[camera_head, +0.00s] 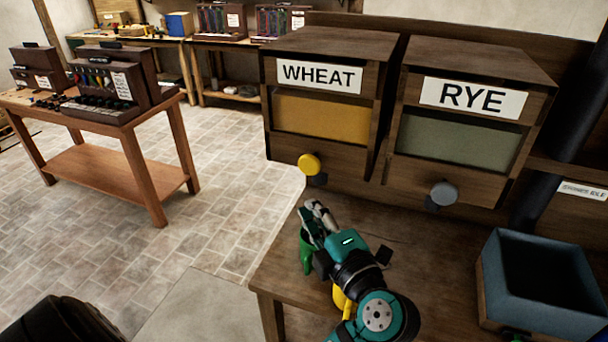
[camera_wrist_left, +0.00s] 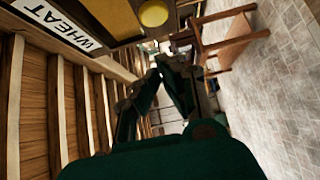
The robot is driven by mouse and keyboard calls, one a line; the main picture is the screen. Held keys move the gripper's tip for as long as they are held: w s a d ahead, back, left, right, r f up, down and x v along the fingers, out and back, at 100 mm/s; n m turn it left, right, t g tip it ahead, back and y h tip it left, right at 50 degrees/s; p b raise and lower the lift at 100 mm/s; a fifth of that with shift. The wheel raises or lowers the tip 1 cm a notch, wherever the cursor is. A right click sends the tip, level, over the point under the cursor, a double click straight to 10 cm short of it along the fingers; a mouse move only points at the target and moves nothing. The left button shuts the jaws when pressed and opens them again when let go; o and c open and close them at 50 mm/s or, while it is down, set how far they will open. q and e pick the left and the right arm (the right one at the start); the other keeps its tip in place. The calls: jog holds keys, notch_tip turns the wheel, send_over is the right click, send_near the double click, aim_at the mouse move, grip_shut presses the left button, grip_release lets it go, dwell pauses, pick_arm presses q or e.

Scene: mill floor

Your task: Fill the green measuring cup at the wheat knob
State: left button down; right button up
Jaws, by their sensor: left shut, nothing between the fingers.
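The yellow wheat knob (camera_head: 309,164) sits under the WHEAT bin (camera_head: 321,45). It also shows at the top of the left wrist view (camera_wrist_left: 153,14). My left gripper (camera_head: 312,208) is just below the knob, apart from it, with its fingers shut and nothing between them. Its fingertips meet in the left wrist view (camera_wrist_left: 166,72). A green piece, apparently the measuring cup (camera_head: 306,253), stands at the table's left edge beside and partly behind the gripper. Most of it is hidden, so its contents cannot be seen. My right gripper is not in view.
The RYE bin (camera_head: 480,52) with a grey knob (camera_head: 444,194) is to the right. A blue-grey open box (camera_head: 487,263) stands on the table at right. A yellow object (camera_head: 341,301) is partly hidden by my arm. The wooden table (camera_head: 430,265) has bare room in the middle.

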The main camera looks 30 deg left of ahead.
aim_at(308, 164)
pick_arm(q)
jog(key=w+a+b, duration=0.2)
jog(key=w+a, duration=0.5)
jog(key=w, duration=0.1)
jog(key=shift+a, duration=0.4)
jog(key=shift+w+a+r, duration=0.1)
jog(key=shift+w+a, duration=0.1)
jog(key=shift+w, duration=0.6)
jog(key=shift+w+a, duration=0.15)
jog(key=shift+w, duration=0.6)
dwell(5.0)
